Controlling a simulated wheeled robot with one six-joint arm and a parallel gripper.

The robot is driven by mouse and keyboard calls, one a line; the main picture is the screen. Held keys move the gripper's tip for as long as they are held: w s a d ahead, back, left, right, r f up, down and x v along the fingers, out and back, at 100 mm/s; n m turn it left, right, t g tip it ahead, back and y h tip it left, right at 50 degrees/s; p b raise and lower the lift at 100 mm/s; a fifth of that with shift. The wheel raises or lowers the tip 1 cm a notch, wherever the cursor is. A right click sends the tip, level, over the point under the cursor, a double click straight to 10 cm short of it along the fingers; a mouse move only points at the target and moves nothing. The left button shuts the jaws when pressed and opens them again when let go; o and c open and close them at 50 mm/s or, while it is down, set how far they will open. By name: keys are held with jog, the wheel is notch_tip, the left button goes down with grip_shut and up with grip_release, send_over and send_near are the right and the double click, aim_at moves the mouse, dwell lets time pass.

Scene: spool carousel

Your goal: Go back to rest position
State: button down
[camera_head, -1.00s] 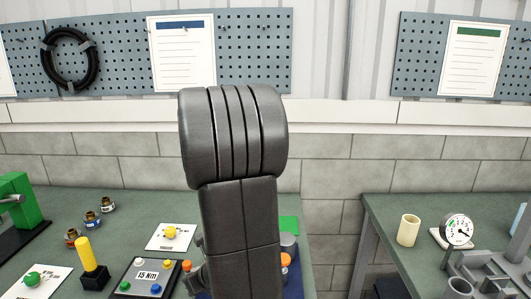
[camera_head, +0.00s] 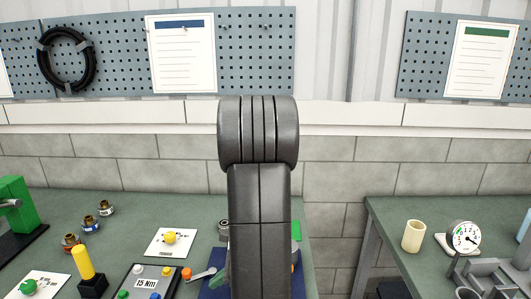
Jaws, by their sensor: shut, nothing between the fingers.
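My dark grey arm (camera_head: 259,205) rises upright in the middle of the head view, with a rounded ribbed joint at its top. It stands in front of the left workbench and hides part of it. My gripper is not in view, hidden behind the arm or outside the picture. A blue mat (camera_head: 212,289) shows partly beside the arm, with a small grey ring-shaped part (camera_head: 223,229) behind it.
The left bench (camera_head: 135,215) holds a yellow-handled lever (camera_head: 83,263), a button box marked 15 Nm (camera_head: 146,282), a card with a yellow knob (camera_head: 170,240) and small connectors. The right bench (camera_head: 388,219) holds a cream cup (camera_head: 413,236) and a dial gauge (camera_head: 465,237). A gap separates them.

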jog(key=shift+w+d+n+g, duration=0.25)
jog(key=shift+d+n+g, duration=0.15)
jog(key=shift+n, duration=0.2)
jog(key=d, duration=0.2)
jog(key=d+b, duration=0.1)
jog(key=d, duration=0.1)
jog(key=shift+w, duration=0.4)
jog(key=v, duration=0.6)
jog(key=shift+d+b, duration=0.15)
jog(key=shift+b, duration=0.2)
jog(key=shift+w+d+r, duration=0.1)
jog(key=shift+d+r, duration=0.1)
jog(key=shift+r, duration=0.1)
jog(key=shift+n+g, duration=0.3)
